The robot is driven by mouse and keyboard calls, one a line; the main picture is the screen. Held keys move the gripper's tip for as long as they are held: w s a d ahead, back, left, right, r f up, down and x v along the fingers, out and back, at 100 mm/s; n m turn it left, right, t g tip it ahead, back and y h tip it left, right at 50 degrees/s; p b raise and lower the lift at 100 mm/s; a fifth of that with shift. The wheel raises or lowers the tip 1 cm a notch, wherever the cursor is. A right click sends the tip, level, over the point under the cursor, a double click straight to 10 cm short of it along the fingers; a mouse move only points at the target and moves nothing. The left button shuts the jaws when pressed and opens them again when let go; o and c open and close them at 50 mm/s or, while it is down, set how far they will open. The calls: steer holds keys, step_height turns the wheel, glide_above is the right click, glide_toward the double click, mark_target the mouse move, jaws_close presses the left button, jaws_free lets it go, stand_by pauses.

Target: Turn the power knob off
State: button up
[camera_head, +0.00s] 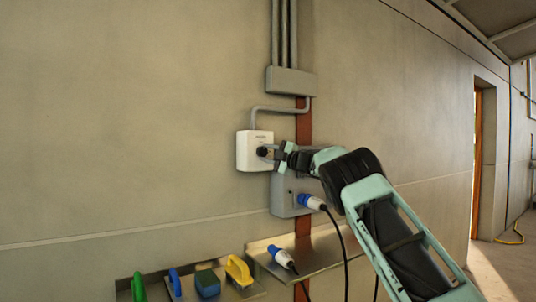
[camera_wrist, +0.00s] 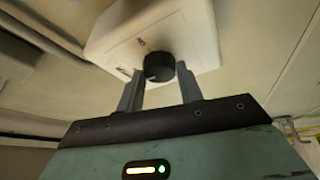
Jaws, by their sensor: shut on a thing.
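The black power knob (camera_head: 262,152) sits on the front of a white box (camera_head: 246,158) fixed to the wall. In the wrist view the knob (camera_wrist: 159,67) is round and dark, on the underside-facing face of the tilted white box (camera_wrist: 190,28). My gripper (camera_head: 270,152) reaches the knob from the right. In the wrist view its two grey fingers (camera_wrist: 158,84) stand on either side of the knob and are shut on it. The knob's exact pointer setting is too small to read.
Grey conduits (camera_head: 284,40) run above.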

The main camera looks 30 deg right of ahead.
steer(key=shift+r+n+g, duration=0.1)
steer(key=shift+n+g, duration=0.2)
steer(key=shift+n, duration=0.3)
steer(key=shift+n, duration=0.3)
steer(key=o, duration=1)
steer(key=b+v, duration=0.4)
steer(key=v, duration=1.3)
steer(key=shift+s+d+b, duration=0.15)
steer(key=shift+d+b, duration=0.1)
steer(key=shift+b, duration=0.15)
steer(key=shift+a, duration=0.1)
